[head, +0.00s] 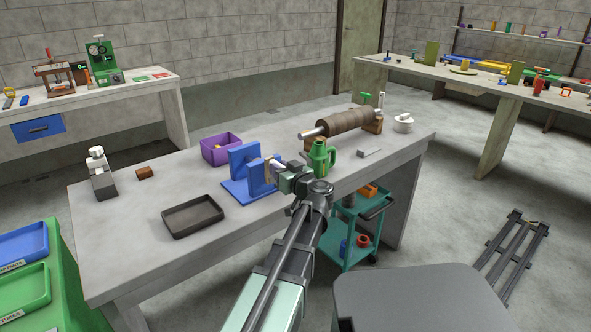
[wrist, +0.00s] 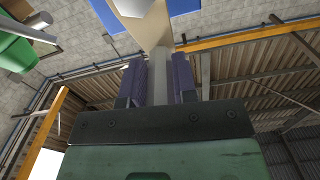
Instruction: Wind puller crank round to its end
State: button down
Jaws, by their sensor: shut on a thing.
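The puller is a blue stand with a flat base and upright plates (head: 244,158) near the middle of the bench. Its tan crank arm (head: 268,169) shows at the right side of the stand, partly hidden by my gripper. My gripper (head: 277,172) reaches in from the lower right. In the wrist view the crank arm (wrist: 148,28) rises above the fingers, and a grey handle (wrist: 159,84) runs between the two purple finger pads. My gripper (wrist: 160,75) is shut on this handle. A bit of the blue stand (wrist: 182,5) shows at the top.
A dark tray (head: 166,222) lies left of the stand, and a purple bin (head: 209,153) is behind it. A brown roller (head: 345,121) is farther right. Bare bench lies at the left front.

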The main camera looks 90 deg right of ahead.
jog(key=c, duration=0.9)
grip_release()
jog(key=v, duration=1)
jog(key=shift+s+a, duration=0.25)
jog(key=shift+a, duration=0.1)
